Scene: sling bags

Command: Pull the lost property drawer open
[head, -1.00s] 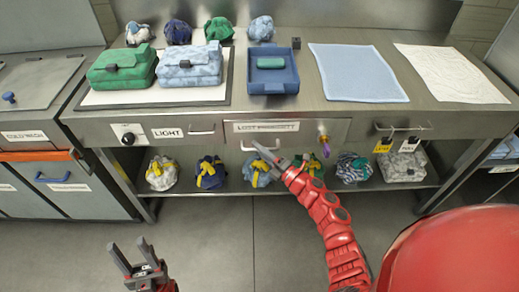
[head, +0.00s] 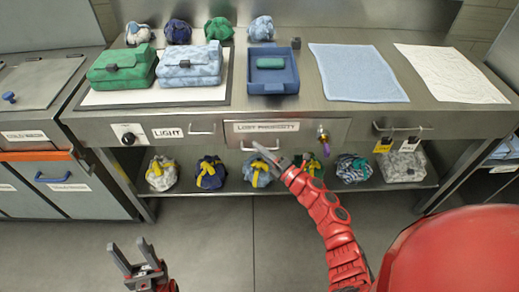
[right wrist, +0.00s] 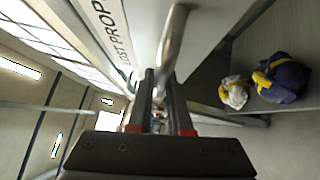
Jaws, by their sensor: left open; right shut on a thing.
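The lost property drawer (head: 337,131) is in the middle of the counter front in the head view. Its face looks about level with the front around it. A lock with a key and purple tag (head: 324,142) is at its right side. My right gripper (head: 264,153) is at the drawer's bar handle (head: 246,148), shut on it. In the right wrist view the fingers (right wrist: 158,85) meet the metal handle (right wrist: 174,40) beside the drawer's label. My left gripper (head: 132,256) is open and empty, low at the left, away from the counter.
Tags hang on the right (head: 398,140). Several tied bags, including a navy one (head: 210,176), lie on the shelf below. A blue tray (head: 272,88) and folded bags are on the counter. The floor in front is clear.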

